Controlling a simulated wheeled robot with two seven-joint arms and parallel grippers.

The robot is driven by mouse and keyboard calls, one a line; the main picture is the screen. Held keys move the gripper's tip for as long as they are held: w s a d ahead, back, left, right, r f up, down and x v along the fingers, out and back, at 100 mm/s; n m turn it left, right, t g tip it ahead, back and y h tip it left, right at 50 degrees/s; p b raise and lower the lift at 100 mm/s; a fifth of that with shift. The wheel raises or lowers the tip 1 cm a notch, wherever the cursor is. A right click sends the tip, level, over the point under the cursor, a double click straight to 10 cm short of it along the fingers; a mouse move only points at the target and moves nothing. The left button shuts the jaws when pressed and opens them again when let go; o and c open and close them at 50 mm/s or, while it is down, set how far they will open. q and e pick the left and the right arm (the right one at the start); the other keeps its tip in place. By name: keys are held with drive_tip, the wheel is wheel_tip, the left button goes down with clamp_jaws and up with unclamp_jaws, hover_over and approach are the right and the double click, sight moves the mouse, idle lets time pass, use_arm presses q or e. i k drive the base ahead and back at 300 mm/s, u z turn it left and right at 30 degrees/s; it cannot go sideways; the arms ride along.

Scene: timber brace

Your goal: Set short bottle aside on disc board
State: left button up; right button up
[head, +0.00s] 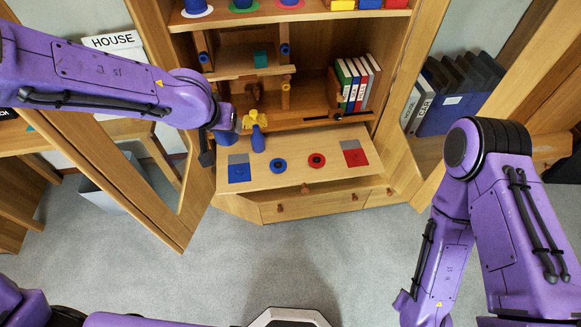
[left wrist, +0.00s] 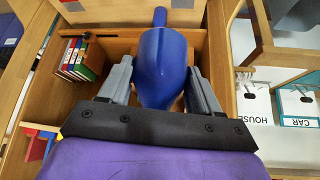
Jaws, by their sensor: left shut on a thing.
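The short bottle (head: 258,139) is blue with a narrow neck. The board carries a blue ring (head: 278,166), a red ring (head: 317,160) and grey, blue and red squares. My right gripper is not in view; only its arm shows.
A yellow object (head: 252,118) is close behind the bottle. Binders (head: 358,82) stand in the shelf at the right. Open cabinet doors (head: 160,185) flank the board on both sides. The board's front middle is clear.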

sight(330, 140)
drive_tip(key=k, duration=0.95)
drive_tip(key=z, duration=1)
drive_tip(key=i, duration=1.85)
drive_tip(key=u, duration=0.9)
